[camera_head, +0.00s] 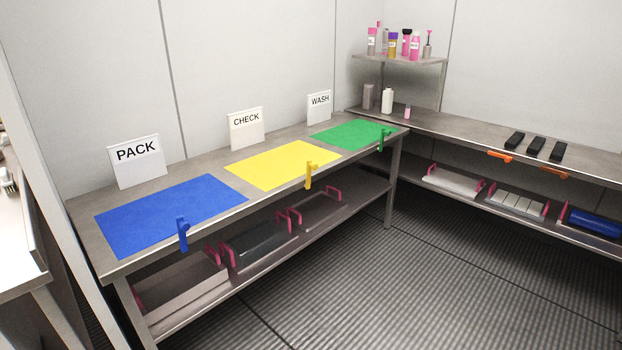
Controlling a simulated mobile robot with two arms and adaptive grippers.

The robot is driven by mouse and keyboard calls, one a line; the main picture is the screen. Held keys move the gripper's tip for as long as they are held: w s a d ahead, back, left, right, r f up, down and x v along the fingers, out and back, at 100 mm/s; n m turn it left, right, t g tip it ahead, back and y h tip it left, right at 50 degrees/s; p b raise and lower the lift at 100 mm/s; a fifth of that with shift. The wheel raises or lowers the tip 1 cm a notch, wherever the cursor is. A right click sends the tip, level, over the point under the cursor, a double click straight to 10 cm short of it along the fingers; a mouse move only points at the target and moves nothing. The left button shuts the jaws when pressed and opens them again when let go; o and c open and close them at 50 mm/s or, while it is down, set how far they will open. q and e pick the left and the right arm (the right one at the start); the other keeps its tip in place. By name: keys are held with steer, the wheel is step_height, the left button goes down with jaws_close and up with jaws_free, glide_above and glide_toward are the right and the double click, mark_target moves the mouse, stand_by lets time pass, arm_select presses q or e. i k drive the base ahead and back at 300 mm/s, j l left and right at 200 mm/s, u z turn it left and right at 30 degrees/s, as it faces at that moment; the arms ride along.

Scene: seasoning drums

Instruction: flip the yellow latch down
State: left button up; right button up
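The yellow latch (308,175) is on the front edge of the steel table, at the yellow mat (270,168). It stands mostly upright, with its top a little above the table edge and its lower end hanging below. A blue latch (183,234) is at the blue mat to the left, and a green latch (382,139) is at the green mat to the right. Both stand in a similar way. Neither of my grippers shows in this view.
The table (88,218) also bears a blue mat (165,215), a green mat (345,133) and PACK, CHECK and WASH signs. Trays with pink handles (332,193) sit on the shelf below. A second counter (470,136) runs along the right. The ribbed floor in front is clear.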

mark_target(310, 166)
steer(key=i+l+z, duration=0.2)
steer(key=i+j+z, duration=0.15)
steer(key=z, duration=0.2)
steer(key=i+j+z, duration=0.15)
steer(key=z, duration=0.15)
steer(key=i+j+z, duration=0.1)
steer(key=j+z, duration=0.25)
steer(key=i+j, duration=0.15)
steer(key=j, duration=0.2)
steer(key=i+j+z, duration=0.1)
steer(key=j, duration=0.25)
steer(key=i+j, duration=0.2)
steer(key=j, duration=0.15)
